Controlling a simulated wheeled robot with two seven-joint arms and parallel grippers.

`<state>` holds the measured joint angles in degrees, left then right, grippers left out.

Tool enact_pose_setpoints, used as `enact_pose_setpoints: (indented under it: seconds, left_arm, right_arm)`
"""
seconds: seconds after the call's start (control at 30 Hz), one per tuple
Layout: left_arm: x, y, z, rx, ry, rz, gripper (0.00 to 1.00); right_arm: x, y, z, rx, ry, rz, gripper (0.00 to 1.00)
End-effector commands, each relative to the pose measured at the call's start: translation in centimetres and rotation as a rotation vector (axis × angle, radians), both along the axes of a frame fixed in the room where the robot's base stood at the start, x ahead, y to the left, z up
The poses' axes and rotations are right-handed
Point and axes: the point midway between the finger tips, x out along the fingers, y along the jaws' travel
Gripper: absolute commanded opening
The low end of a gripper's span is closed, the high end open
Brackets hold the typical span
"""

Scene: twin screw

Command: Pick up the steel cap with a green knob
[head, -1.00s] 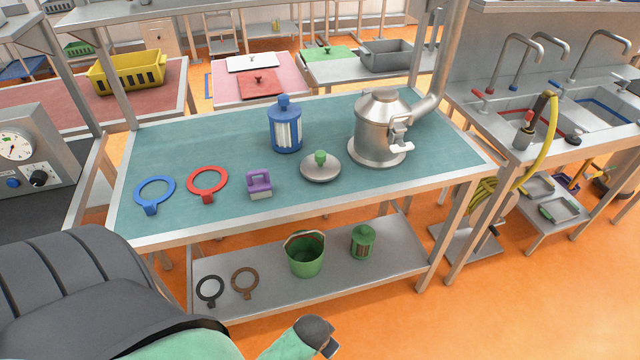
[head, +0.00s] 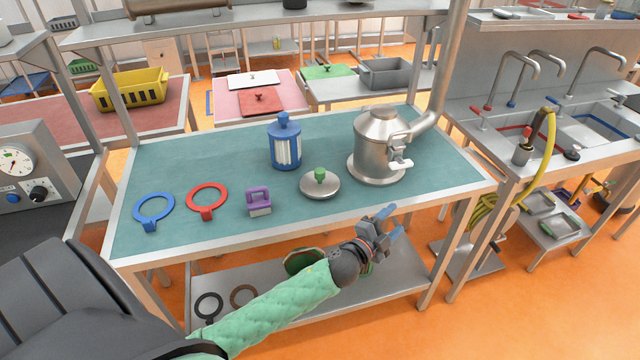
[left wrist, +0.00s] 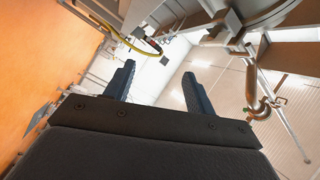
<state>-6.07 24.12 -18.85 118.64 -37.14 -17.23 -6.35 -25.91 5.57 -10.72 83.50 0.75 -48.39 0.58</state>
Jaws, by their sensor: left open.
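The steel cap (head: 320,188) lies on the teal table top, a shallow round lid with a green knob (head: 320,175) upright at its middle. My left gripper (head: 387,217) is at the table's front edge, right of the cap and nearer to me. It is open and empty, its blue-tipped fingers pointing up and to the right, apart from the cap. In the left wrist view the two fingers (left wrist: 158,88) stand spread with nothing between them; the cap does not show there. My right gripper is not in view.
A steel pot-like vessel (head: 378,145) stands just right of the cap. A blue canister (head: 284,145), a purple handled block (head: 259,201), a red ring (head: 207,197) and a blue ring (head: 153,211) are to its left. Bare table (head: 300,222) lies in front of the cap.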

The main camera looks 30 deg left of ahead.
Motion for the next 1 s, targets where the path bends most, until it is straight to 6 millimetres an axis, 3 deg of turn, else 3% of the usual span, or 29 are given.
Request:
enact_pose_setpoints:
  seconds: [0.03, 0.1, 0.23, 0.4, 0.53, 0.67, 0.77, 0.87, 1.0]
  left_arm:
    - [1.0, -0.9, 2.4, 0.079, -0.097, -0.072, 0.55]
    - [1.7, -2.5, 5.1, 0.2, -0.227, -0.182, 0.55]
    - [2.0, -5.3, 8.5, 0.435, -0.441, -0.392, 0.55]
    - [1.5, -7.2, 9.8, 0.771, -0.654, -0.683, 0.55]
    - [1.2, -6.4, 8.9, 1.044, -0.752, -0.91, 0.55]
    - [1.5, -3.2, 7.3, 1.324, -0.778, -1.146, 0.55]
    - [2.1, 1.0, 6.3, 1.535, -0.74, -1.328, 0.55]
    - [2.9, 6.5, 6.0, 1.734, -0.648, -1.506, 0.55]
    - [3.7, 14.6, 7.0, 1.948, -0.447, -1.72, 0.55]
  right_arm:
    - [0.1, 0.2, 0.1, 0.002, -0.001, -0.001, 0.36]
    - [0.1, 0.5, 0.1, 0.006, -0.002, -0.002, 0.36]
    - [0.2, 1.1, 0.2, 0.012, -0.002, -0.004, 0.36]
    - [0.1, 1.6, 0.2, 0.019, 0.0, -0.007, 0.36]
    - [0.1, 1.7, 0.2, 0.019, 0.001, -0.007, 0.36]
    - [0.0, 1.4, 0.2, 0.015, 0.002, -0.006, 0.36]
    - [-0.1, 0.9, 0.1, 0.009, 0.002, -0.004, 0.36]
    - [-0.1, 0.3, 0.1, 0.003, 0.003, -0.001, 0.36]
    - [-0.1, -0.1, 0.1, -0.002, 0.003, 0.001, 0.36]
